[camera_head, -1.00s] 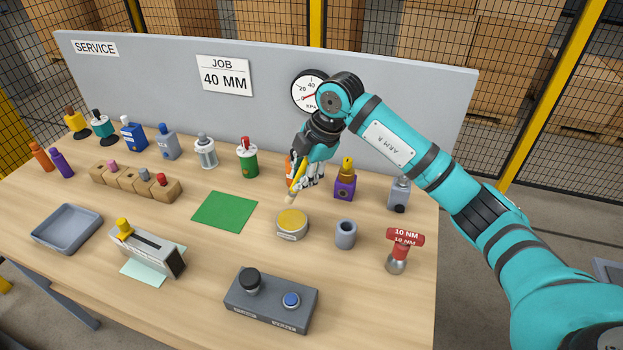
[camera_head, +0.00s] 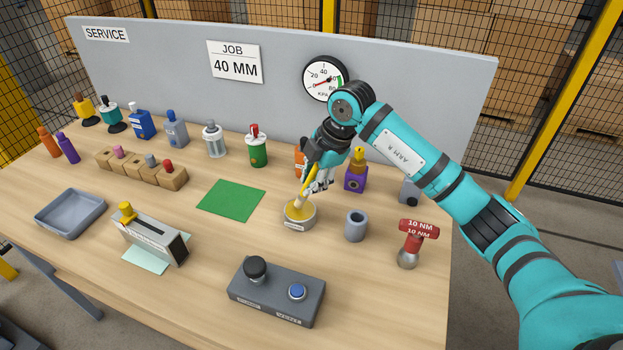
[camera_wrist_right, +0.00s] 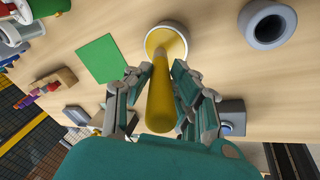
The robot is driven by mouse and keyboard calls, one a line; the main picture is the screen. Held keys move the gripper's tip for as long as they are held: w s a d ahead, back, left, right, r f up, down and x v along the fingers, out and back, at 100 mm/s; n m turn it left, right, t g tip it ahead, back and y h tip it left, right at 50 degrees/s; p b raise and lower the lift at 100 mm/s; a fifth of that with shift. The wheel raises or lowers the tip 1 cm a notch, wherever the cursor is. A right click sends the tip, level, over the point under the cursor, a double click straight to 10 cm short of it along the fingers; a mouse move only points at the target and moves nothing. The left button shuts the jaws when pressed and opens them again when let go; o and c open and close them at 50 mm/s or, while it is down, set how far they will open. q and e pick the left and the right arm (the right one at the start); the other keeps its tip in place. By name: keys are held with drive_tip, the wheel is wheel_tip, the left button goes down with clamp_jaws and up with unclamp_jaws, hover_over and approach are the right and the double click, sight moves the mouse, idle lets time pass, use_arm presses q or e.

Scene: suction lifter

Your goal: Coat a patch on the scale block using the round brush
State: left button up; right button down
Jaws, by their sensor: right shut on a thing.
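My right gripper (camera_head: 318,180) is shut on the yellow handle of the round brush (camera_head: 309,181). The brush points down, slightly tilted, with its tip at the yellow top of a round tin (camera_head: 299,222). In the right wrist view the handle (camera_wrist_right: 161,100) runs between the fingers toward the tin (camera_wrist_right: 150,37). The handle hides the tip there, so I cannot tell how deep it is. A pale grey block (camera_head: 150,238) with a dark slot and yellow knob stands on a mint sheet at left; its label is unreadable, so I cannot tell whether it is the scale block.
A grey cup (camera_head: 356,228) and red-handled 10 NM tool (camera_head: 412,243) stand right of the tin. A purple bottle (camera_head: 355,180) is behind. A dark button box (camera_head: 276,290) lies in front, a green mat (camera_head: 231,200) and grey tray (camera_head: 70,213) to the left.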

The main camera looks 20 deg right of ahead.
drive_tip(key=shift+f+b, duration=0.35)
drive_tip(key=shift+f, duration=0.25)
idle(0.7)
idle(1.1)
drive_tip(key=shift+r+p, duration=2.8)
drive_tip(key=shift+r, duration=0.75)
